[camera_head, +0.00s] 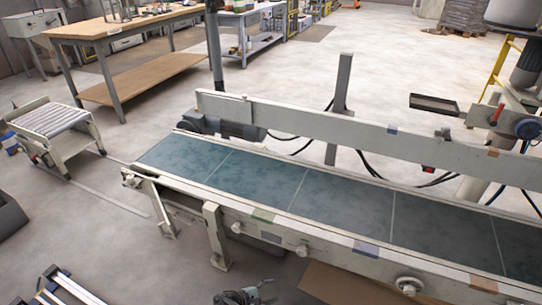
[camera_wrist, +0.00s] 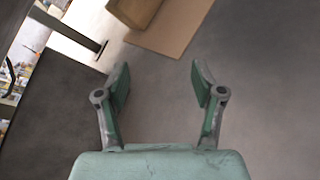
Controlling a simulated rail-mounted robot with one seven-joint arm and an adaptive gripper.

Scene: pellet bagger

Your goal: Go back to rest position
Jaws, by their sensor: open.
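My gripper (camera_wrist: 161,82) is open in the wrist view, its two green-and-grey fingers spread apart with nothing between them. Bare grey floor shows beyond the fingertips. The conveyor (camera_head: 245,176) has an empty teal belt and pale side rails.
Brown cardboard (camera_wrist: 173,28) lies on the floor near the top of the wrist view. A small roller stand (camera_head: 55,125) is at left, a wooden workbench (camera_head: 130,25) behind. A dark tray (camera_head: 434,104) stands beyond the conveyor.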

